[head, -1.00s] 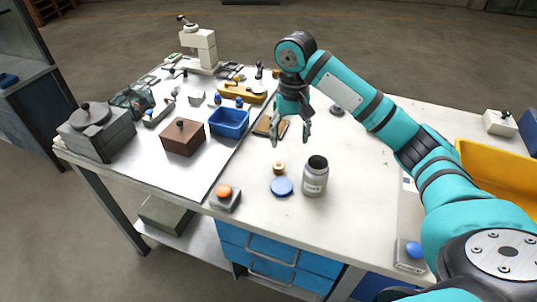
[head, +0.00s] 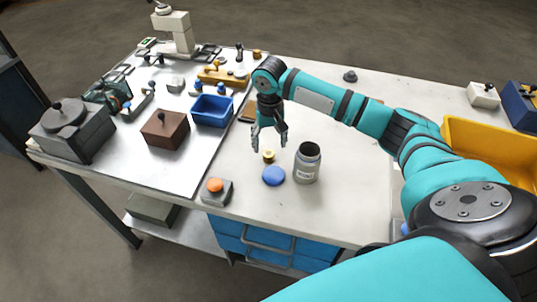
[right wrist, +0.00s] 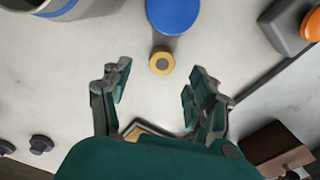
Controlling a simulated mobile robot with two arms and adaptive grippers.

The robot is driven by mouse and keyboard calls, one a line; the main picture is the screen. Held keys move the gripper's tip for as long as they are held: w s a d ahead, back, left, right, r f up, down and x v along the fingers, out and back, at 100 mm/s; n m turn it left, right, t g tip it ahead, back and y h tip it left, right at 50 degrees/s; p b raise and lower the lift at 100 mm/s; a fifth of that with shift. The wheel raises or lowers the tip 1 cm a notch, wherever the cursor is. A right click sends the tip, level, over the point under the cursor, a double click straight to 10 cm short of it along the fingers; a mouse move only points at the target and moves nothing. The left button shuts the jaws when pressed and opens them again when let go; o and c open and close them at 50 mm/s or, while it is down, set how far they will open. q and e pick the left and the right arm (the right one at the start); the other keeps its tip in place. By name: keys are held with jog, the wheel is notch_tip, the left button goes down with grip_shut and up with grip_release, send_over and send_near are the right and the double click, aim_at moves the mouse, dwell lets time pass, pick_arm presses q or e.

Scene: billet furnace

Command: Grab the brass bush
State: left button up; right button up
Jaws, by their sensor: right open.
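The brass bush (head: 268,156) is a small gold ring standing on the white bench top, behind a round blue lid (head: 273,176) and left of an open grey jar (head: 307,162). In the right wrist view the bush (right wrist: 162,62) shows its dark bore, just beyond the open fingertips and roughly between their lines. My right gripper (head: 269,142) points down, open and empty, above and slightly behind the bush. It does not appear to touch it. My left gripper is out of view.
A grey block with an orange button (head: 217,190) stands at the front edge. A blue bin (head: 212,110) and a brown box (head: 166,129) are to the left. A yellow tray (head: 490,145) lies right. The bench right of the jar is mostly clear.

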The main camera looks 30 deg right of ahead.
aim_at(269, 153)
jog(key=shift+f, duration=0.35)
notch_tip(269, 153, down, 4)
jog(key=shift+a+r+p, duration=0.15)
jog(key=shift+p, duration=0.45)
jog(key=shift+f, duration=0.5)
jog(key=c, duration=0.9)
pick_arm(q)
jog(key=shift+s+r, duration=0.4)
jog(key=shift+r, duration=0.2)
pick_arm(e)
grip_shut()
